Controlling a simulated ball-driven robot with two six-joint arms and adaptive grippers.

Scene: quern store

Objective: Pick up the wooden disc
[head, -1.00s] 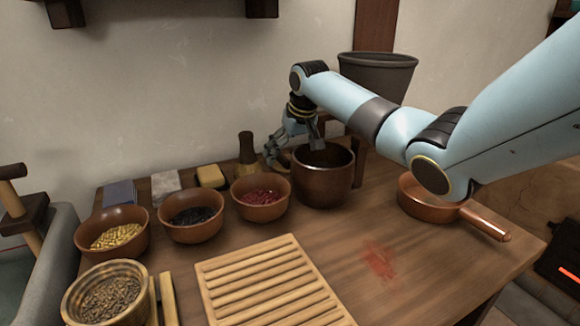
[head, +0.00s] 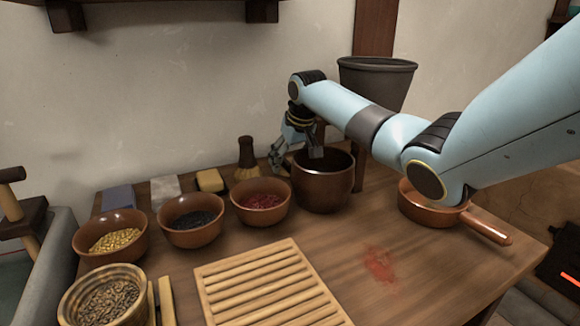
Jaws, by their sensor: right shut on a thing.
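No wooden disc can be made out in the head view. My right gripper (head: 297,154) is at the left rim of a dark brown round pot (head: 325,188). One grey fingertip shows over the pot's mouth and the other finger is outside it on the left, so it is shut on the pot's rim. The contact itself is partly hidden. The pot stands upright on the wooden table (head: 215,256). My left gripper is not in view.
Bowls of yellow (head: 115,240), dark (head: 193,220) and red (head: 262,203) contents stand left of the pot. A slatted wooden rack (head: 270,286) lies in front. A copper pan (head: 430,210) stands right, under my arm. A grey hopper (head: 377,78) rises behind.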

